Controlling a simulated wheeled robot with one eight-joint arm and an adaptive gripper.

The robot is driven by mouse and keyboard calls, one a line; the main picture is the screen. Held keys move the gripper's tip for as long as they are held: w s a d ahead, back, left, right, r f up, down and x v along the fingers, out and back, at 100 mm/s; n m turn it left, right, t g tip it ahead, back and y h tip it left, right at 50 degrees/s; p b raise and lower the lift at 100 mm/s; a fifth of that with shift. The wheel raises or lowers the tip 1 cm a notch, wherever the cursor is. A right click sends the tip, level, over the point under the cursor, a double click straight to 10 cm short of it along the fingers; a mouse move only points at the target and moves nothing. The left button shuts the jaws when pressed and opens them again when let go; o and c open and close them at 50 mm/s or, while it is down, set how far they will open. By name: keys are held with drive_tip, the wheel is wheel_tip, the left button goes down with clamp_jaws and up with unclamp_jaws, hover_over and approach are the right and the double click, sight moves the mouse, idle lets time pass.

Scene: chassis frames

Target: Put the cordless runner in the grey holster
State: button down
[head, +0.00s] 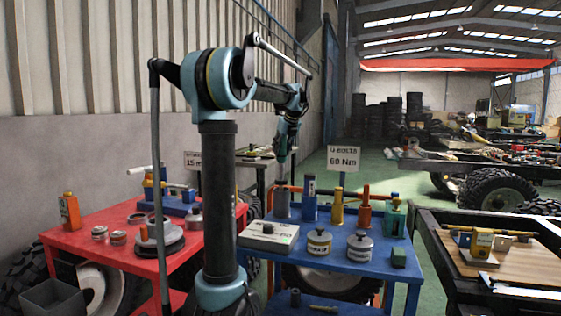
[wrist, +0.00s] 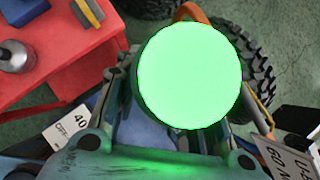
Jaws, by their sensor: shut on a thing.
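My gripper (head: 283,158) points down at the back left of the blue bench (head: 385,262), just above the grey holster (head: 282,204). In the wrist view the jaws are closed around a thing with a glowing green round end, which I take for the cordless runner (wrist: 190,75). The green disc hides the fingertips and whatever lies below it. In the head view the runner is small and dark under the jaws, and I cannot tell whether its lower end is inside the holster or just over it.
Beside the grey holster stand blue (head: 309,201), yellow (head: 337,209), orange (head: 364,212) and green (head: 392,220) holders. A white box (head: 268,236) and two tins lie in front. A sign (head: 344,158) stands behind. A red bench (head: 95,240) is at left.

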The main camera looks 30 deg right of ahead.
sight(282, 157)
drive_tip(key=shift+f, duration=2.2)
drive_tip(key=c, duration=1.1)
unclamp_jaws()
drive_tip(key=shift+f, duration=0.1)
drive_tip(key=shift+o, duration=0.2)
drive_tip(key=v, duration=1.2)
